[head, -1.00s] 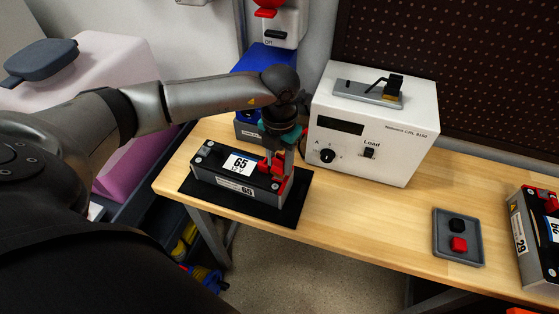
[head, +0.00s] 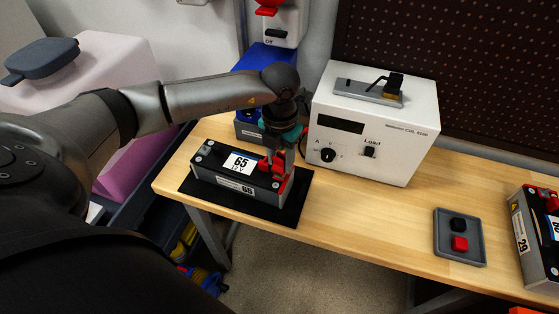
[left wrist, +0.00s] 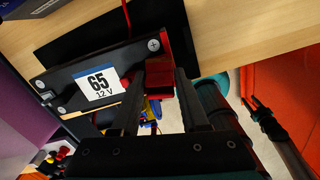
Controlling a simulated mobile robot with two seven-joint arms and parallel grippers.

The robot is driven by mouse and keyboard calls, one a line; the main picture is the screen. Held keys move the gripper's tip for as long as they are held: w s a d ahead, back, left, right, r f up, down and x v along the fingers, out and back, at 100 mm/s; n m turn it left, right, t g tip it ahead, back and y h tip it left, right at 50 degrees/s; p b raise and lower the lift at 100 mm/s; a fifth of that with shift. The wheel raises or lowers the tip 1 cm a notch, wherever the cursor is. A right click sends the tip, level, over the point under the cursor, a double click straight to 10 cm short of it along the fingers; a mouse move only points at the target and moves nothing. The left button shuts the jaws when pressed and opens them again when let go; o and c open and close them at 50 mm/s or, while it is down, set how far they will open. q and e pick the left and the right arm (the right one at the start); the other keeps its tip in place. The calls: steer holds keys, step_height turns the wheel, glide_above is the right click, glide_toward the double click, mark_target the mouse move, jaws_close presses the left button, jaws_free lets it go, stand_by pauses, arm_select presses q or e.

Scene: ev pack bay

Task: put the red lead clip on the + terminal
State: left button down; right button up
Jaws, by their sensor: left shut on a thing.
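The 65 battery (head: 221,174) lies on a black mat (head: 293,208) at the left end of the bench. It also fills the upper left of the left wrist view (left wrist: 71,98). My left gripper (head: 279,170) points down at the battery's right end. It is shut on the red lead clip (head: 265,166), which also shows between the fingers in the left wrist view (left wrist: 160,83). The clip is at the battery's red-marked end. The + terminal is hard to make out there, and I cannot tell whether the clip touches it. My right gripper is not in view.
A white load tester (head: 373,135) stands right behind the battery. A grey tray (head: 444,249) with a black and a red piece sits to the right. Another battery (head: 524,235) is at the right edge. The bench between tester and tray is clear.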

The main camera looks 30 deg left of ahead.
arm_select(q)
steer(key=shift+s+d+f, duration=0.1)
steer(key=shift+s+f, duration=0.2)
steer(key=shift+f, duration=0.25)
steer(key=shift+s+d+f, duration=0.1)
steer(key=shift+s+f, duration=0.15)
steer(key=shift+f, duration=0.3)
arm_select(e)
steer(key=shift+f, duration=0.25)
arm_select(q)
steer(key=shift+c, duration=1.7)
jaws_free()
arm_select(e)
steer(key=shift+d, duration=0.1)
arm_select(q)
steer(key=r, duration=0.1)
steer(key=w+r, duration=0.1)
steer(key=r, duration=0.2)
steer(key=shift+w+a+r, duration=0.15)
steer(key=shift+a+r, duration=0.1)
steer(key=shift+r, duration=0.15)
step_height(320, 180, up, 13)
steer(key=p, duration=0.1)
steer(key=shift+s+d+f, duration=0.15)
steer(key=shift+s+d, duration=0.2)
steer(key=shift+d, duration=0.1)
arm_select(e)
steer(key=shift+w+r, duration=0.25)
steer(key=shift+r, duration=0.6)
